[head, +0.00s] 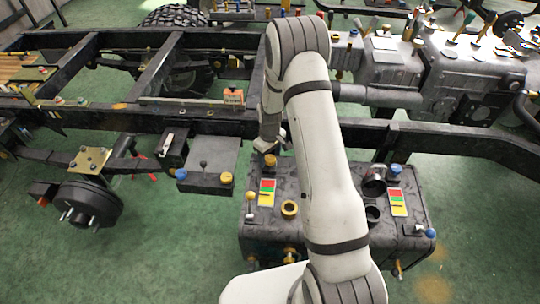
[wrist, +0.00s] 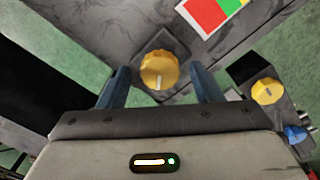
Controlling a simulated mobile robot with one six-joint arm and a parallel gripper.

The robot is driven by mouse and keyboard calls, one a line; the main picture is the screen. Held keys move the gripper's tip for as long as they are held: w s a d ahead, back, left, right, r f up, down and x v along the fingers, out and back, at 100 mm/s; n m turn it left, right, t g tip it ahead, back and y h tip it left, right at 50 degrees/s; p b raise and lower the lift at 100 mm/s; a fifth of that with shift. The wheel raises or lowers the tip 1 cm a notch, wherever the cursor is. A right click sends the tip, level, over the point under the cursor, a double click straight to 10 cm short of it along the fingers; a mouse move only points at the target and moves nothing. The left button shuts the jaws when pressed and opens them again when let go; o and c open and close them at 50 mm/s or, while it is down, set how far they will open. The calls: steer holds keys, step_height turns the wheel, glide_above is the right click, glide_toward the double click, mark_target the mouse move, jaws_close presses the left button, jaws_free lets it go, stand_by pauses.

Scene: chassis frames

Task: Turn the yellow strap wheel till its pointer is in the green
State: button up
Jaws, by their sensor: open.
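The yellow strap wheel (wrist: 159,70) is a round ribbed knob with a pale pointer mark, which points toward the bottom of the wrist view. In the head view the wheel (head: 270,160) sits at the back left of the dark tank. A red, green and yellow scale plate (head: 266,192) lies near it; its red and green parts show in the wrist view (wrist: 213,12). My gripper (wrist: 157,82) is open, with one finger on each side of the wheel and gaps visible. In the head view my gripper (head: 269,146) is partly hidden by my arm.
A chassis rail (head: 220,122) runs behind.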

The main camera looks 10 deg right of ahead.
steer(key=shift+f, duration=0.15)
steer(key=shift+c, duration=0.3)
steer(key=c, duration=0.9)
steer(key=shift+c, duration=0.2)
steer(key=shift+f+m+b, duration=0.1)
steer(key=shift+m+b, duration=0.25)
steer(key=shift+m, duration=0.05)
steer(key=m+b, duration=0.2)
steer(key=shift+m, duration=0.3)
steer(key=shift+m+b, duration=0.8)
steer(key=shift+m, duration=0.9)
